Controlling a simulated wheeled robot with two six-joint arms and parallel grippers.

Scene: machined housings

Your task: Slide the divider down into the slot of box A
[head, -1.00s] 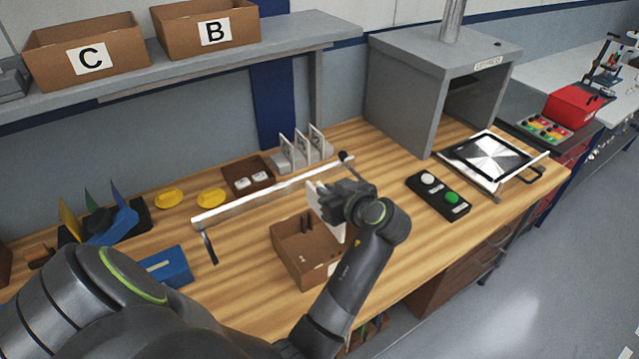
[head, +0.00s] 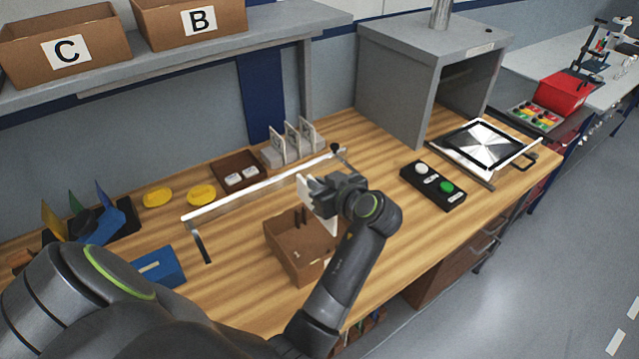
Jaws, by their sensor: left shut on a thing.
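An open brown cardboard box (head: 293,263), which I take to be box A, stands on the wooden bench; no letter on it is readable. Dark upright pieces, possibly the slot, show inside at its back. My left gripper (head: 318,196) is shut on the white flat divider (head: 304,189). It holds the divider roughly upright over the box's right part. The divider's lower part (head: 333,223) shows below the gripper; whether its lower edge is in the slot is hidden by the gripper and arm. My right gripper is out of view.
White plates stand in a grey rack (head: 290,147) at the back. Boxes B (head: 198,20) and C (head: 67,52) sit on the shelf.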

